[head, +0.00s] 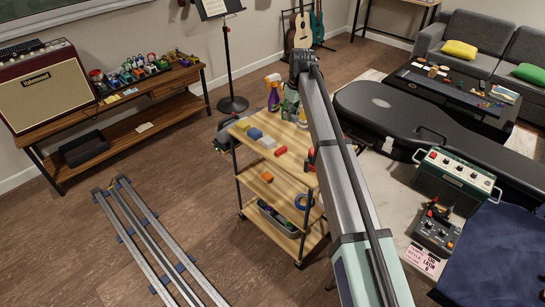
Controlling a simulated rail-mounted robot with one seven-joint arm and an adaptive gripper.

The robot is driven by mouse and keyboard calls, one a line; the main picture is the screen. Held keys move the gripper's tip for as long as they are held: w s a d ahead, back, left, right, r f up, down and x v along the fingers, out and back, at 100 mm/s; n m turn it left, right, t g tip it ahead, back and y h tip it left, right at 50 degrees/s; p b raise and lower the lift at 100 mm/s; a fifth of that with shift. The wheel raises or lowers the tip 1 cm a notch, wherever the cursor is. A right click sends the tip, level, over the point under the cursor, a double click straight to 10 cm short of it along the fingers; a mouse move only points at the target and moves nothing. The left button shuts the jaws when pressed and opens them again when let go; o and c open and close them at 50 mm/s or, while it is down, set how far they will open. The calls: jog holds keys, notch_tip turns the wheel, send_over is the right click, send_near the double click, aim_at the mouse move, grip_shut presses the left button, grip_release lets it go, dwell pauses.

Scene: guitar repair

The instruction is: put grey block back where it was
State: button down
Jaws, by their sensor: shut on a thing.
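On the top shelf of a wooden cart (255,157), a row of small blocks runs from back left to front right. It has a yellow block (243,125), a blue block (255,133), a pale block (267,142) that looks grey or beige, and a red block (281,151). I cannot tell for sure whether the pale one is the grey block. My arm rises across the cart's right side and hides part of it. My gripper does not show, so its hold and place cannot be seen.
Spray bottles (273,96) stand at the cart's back edge. A black guitar case (400,120) lies to the right. Metal rails (150,238) lie on the floor at left.

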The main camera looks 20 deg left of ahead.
aim_at(289, 158)
jog(key=shift+s+d+f, duration=0.1)
jog(key=shift+f, duration=0.25)
notch_tip(289, 158, down, 19)
jog(key=p, duration=0.5)
jog(key=shift+d+f, duration=0.15)
jog(key=c, duration=1)
grip_release()
jog(key=shift+f, duration=0.1)
jog(key=r+b, duration=0.1)
jog(key=r, duration=0.3)
jog(key=d+r+b, duration=0.1)
jog(key=r, duration=0.3)
jog(key=r+b, duration=0.2)
jog(key=r, duration=0.2)
jog(key=shift+s+d+r, duration=0.1)
jog(key=shift+s+d, duration=0.15)
jog(key=shift+d, duration=0.1)
